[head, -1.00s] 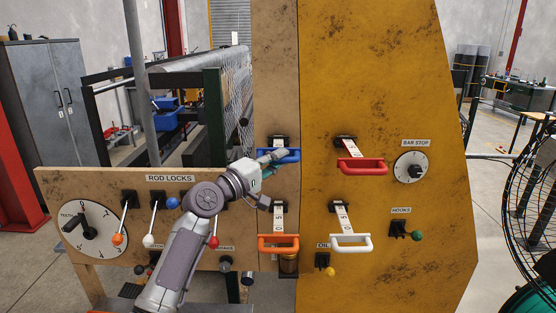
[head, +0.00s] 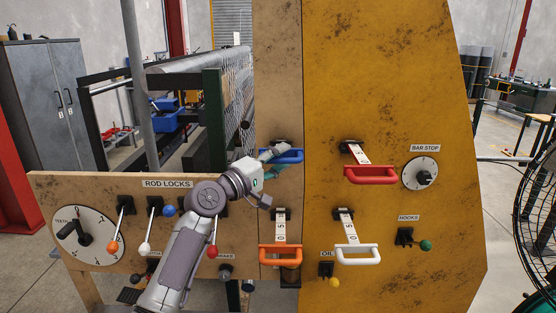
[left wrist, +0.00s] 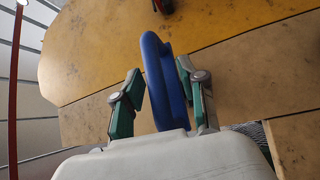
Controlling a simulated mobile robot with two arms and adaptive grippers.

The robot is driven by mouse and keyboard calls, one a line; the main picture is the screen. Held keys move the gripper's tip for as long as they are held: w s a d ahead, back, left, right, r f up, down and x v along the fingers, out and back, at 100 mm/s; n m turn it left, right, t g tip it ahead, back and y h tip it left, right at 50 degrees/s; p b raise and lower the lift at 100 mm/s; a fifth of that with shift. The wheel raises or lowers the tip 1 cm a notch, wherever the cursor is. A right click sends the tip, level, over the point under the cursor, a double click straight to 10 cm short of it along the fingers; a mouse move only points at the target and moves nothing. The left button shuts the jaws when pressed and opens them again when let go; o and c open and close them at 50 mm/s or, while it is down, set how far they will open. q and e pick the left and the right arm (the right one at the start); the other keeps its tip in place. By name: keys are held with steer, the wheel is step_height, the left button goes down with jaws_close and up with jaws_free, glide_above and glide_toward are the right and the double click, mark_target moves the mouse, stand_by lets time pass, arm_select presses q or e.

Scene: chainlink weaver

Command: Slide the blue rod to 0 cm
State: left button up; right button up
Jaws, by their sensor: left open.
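The blue rod's handle (head: 290,156) is on the tan panel strip, above the orange handle. In the left wrist view the blue handle (left wrist: 164,80) stands between the two green fingers. My left gripper (head: 276,158) is at the left part of this handle. It is open, with one finger on each side and a visible gap on the left side of the handle. The left wrist view shows the same gripper (left wrist: 160,100). The blue rod's scale is mostly hidden by the gripper. My right gripper is not in view.
The orange handle (head: 281,262) is below, the red (head: 370,180) and white (head: 357,260) handles are to the right. Levers with coloured knobs, such as a blue one (head: 169,211), are on the rod locks panel (head: 85,185). The bar stop dial (head: 420,173) is at the right.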

arm_select(q)
steer(key=shift+s+a+f, duration=0.15)
steer(key=shift+s+a, duration=0.2)
steer(key=shift+s, duration=0.1)
steer(key=v, duration=1.1)
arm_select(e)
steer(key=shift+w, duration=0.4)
arm_select(q)
steer(key=shift+w, duration=0.15)
